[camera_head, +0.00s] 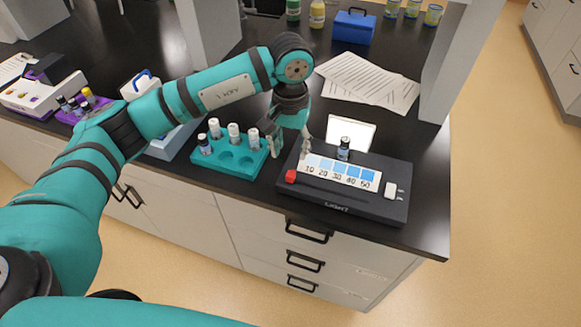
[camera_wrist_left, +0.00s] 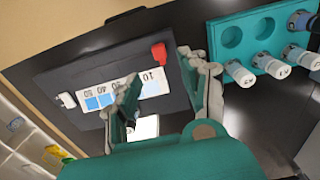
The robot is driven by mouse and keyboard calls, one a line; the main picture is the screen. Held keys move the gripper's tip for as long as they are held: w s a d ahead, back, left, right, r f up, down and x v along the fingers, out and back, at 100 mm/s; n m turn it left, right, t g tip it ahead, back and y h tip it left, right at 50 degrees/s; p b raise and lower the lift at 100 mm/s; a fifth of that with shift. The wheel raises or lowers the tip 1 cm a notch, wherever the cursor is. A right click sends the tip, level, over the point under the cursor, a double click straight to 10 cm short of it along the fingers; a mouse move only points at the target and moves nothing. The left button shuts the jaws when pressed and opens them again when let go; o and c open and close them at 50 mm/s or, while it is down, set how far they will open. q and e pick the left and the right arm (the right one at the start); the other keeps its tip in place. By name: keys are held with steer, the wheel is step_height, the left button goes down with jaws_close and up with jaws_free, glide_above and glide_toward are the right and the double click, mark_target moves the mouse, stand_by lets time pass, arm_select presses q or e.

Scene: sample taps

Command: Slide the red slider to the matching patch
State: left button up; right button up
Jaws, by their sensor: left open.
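The red slider (camera_head: 290,176) sits at the left end of a dark device (camera_head: 335,204), beside the 10 end of its scale. A dark-capped vial (camera_head: 344,147) stands behind the strip, before a lit white panel (camera_head: 351,130). My left gripper (camera_head: 290,140) hangs open over the device's left back part. In the left wrist view the open fingers (camera_wrist_left: 165,95) frame part of the strip, and the red slider (camera_wrist_left: 159,52) lies beyond them, untouched. My right gripper is not in view.
A teal rack (camera_head: 232,167) with several vials stands just left of the device, close to my gripper. A white switch (camera_head: 391,190) is at the device's right end. Papers (camera_head: 368,82) and a blue box (camera_head: 354,27) lie behind. The counter's front edge is close.

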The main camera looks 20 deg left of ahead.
mark_target(291, 174)
arm_select(q)
step_height(291, 174, down, 10)
steer(key=shift+r+p, duration=0.25)
steer(key=shift+p, duration=0.9)
steer(key=shift+c, duration=0.4)
jaws_close()
steer(key=shift+d, duration=0.1)
